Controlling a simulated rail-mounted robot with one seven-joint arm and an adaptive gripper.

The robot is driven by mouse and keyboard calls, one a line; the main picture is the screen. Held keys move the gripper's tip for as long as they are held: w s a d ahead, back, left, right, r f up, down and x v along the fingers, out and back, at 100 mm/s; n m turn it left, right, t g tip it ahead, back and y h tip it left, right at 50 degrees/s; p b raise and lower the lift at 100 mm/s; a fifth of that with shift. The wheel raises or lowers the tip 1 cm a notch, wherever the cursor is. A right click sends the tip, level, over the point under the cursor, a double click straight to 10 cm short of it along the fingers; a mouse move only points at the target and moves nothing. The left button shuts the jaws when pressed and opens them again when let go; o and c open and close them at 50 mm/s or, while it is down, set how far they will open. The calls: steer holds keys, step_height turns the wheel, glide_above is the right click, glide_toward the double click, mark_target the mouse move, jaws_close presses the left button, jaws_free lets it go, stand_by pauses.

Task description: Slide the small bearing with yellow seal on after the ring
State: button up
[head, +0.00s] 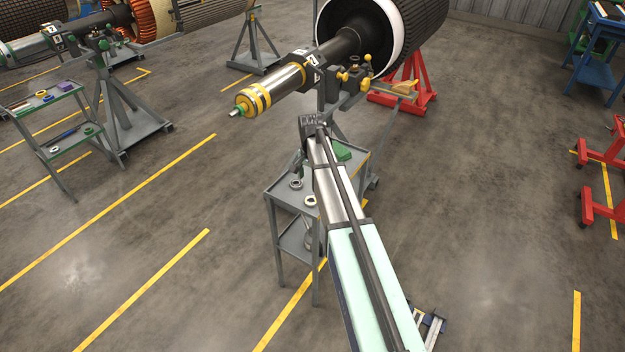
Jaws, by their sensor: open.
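The near rotor shaft (280,86) points left and down, with yellow bands (258,96) near its end. Two small ring-shaped parts lie on the grey trolley (277,196): one farther back (296,184) and one nearer (310,201). They are too small to tell which has a yellow seal. My arm reaches up over the trolley and hides part of its top. I cannot make out my gripper or its fingers.
A green block (343,150) lies on the trolley's back right. A red stand (410,90) is under the rotor's large drum. Another grey trolley (50,105) and a grey stand (130,118) are at the left. The floor left of the near trolley is clear.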

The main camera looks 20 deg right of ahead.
mark_target(311, 197)
steer(key=shift+f+b, duration=2.3)
steer(key=shift+f, duration=2.65)
steer(key=c, duration=1)
